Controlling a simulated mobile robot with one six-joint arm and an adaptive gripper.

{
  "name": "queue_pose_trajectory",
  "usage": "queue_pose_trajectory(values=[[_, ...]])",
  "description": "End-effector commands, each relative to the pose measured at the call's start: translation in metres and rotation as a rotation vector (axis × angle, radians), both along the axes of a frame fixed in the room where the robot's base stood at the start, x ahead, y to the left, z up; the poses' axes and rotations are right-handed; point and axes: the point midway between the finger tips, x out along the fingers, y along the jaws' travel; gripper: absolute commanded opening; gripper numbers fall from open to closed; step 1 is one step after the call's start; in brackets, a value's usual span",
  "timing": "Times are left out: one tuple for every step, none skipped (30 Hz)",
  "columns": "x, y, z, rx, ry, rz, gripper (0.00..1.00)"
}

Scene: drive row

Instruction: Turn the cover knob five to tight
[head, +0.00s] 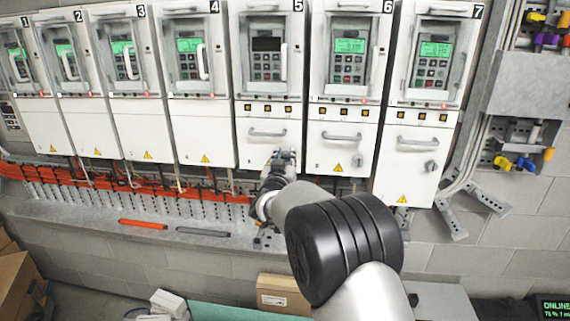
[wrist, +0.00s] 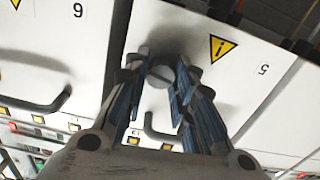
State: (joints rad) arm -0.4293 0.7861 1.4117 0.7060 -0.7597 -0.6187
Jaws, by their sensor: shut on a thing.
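Cabinet five (head: 265,120) is the white drive cabinet marked 5, and its display (head: 267,45) is dark. Its lower cover (wrist: 205,85) fills the middle of the wrist view, seen turned over, with a yellow warning triangle and a 5. The round grey cover knob (wrist: 158,76) shows between my fingers. My gripper (wrist: 162,64) is shut on the knob, one finger on each side. In the head view my gripper (head: 283,158) is at the lower right of the cover and hides the knob. I cannot tell how far the knob is turned.
Cover handles (head: 267,133) stick out above the gripper. Cabinet six (head: 340,145) stands close on the right, cabinet four (head: 205,130) on the left. Orange cables (head: 110,183) run below. A ledge (head: 100,212) holds an orange bar (head: 143,224) and a grey bar (head: 203,232).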

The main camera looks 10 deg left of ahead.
Motion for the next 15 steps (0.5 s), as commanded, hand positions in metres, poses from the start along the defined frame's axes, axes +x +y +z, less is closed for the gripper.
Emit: queue_pose_trajectory(values=[[0.0001, -0.0004, -0.0025, 0.04, -0.005, -0.001, 0.0], [0.0, -0.0004, -0.0025, 0.066, -0.006, 0.0, 0.0], [0.0, -0.0004, -0.0025, 0.103, -0.007, 0.0, 0.0], [0.0, -0.0004, -0.0025, 0.132, -0.008, 0.0, 0.0], [0.0, -0.0006, -0.0026, 0.16, -0.009, 0.0, 0.0], [0.0, -0.0008, -0.0028, 0.199, -0.011, 0.0, 0.0], [0.0001, -0.0009, -0.0028, 0.227, -0.012, -0.001, 0.0], [0.0001, -0.0009, -0.0027, 0.257, -0.013, 0.0, 0.0], [0.0001, -0.0009, -0.0024, 0.295, -0.014, 0.0, 0.0], [0.0, -0.0009, -0.0021, 0.323, -0.015, 0.001, 0.0], [0.0, -0.001, -0.002, 0.351, -0.017, 0.001, 0.0], [0.0, -0.0012, -0.002, 0.39, -0.018, 0.0, 0.0], [0.0, -0.0015, -0.0022, 0.419, -0.019, 0.0, 0.0], [0.0, -0.0015, -0.0024, 0.447, -0.019, 0.0, 0.0], [0.0, -0.0014, -0.0026, 0.485, -0.02, 0.001, 0.0]])
